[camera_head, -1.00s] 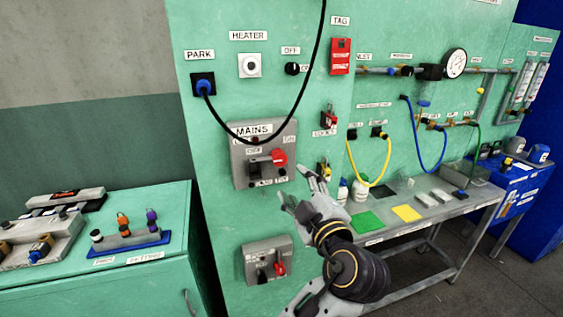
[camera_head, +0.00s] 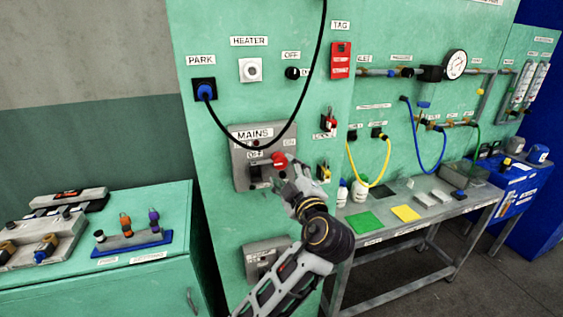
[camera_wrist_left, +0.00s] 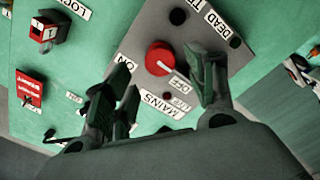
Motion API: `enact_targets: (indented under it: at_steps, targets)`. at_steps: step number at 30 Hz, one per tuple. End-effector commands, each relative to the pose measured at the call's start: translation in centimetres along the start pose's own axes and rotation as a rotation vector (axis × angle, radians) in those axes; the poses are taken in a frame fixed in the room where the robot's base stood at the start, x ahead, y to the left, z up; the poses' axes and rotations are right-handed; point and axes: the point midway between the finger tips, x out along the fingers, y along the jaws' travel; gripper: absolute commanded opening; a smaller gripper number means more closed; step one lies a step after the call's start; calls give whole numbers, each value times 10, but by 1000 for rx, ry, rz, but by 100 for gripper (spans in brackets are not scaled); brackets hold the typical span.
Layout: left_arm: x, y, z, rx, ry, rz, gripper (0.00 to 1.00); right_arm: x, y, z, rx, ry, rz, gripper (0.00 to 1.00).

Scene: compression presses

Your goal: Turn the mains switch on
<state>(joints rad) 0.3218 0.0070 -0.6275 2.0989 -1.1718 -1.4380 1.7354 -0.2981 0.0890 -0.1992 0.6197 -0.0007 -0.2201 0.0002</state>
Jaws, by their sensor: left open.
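The mains switch is a red knob (camera_head: 279,160) on a grey panel (camera_head: 241,178) labelled MAINS, with OFF and ON labels. In the left wrist view the red knob (camera_wrist_left: 158,58) shows face-on in the gap between my fingers, near the OFF label. My left gripper (camera_head: 281,175) is open, just in front of the knob and slightly below it in the head view. In the left wrist view the fingers of my left gripper (camera_wrist_left: 157,70) lie on either side of the knob. I cannot tell whether they touch it. My right gripper is not in view.
A black cable (camera_head: 237,140) hangs in a loop across the top of the panel from the PARK socket (camera_head: 204,90). A lower grey box (camera_head: 258,252) is partly hidden by my arm. A padlock station (camera_head: 328,122) and a bench (camera_head: 380,228) are at the right.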

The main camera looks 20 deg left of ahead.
Motion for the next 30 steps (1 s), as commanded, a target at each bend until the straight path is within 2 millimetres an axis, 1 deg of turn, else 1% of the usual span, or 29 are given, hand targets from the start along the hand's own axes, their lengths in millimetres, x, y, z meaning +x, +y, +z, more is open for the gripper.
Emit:
enact_targets:
  at_steps: [3, 7, 12, 18, 26, 30]
  targets:
    - [16, 2, -1, 4, 2, 1, 56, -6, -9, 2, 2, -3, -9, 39]
    - [32, 1, -1, 2, 2, 0, 56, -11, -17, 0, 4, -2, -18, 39]
    - [48, 1, 0, 2, 0, 1, 56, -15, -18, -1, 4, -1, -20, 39]
    - [55, 0, 0, 1, 1, 0, 56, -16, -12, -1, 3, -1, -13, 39]
    - [56, 0, 0, 0, 0, 0, 56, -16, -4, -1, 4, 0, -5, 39]
    - [56, 0, 0, 0, 0, 0, 40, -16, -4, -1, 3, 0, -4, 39]
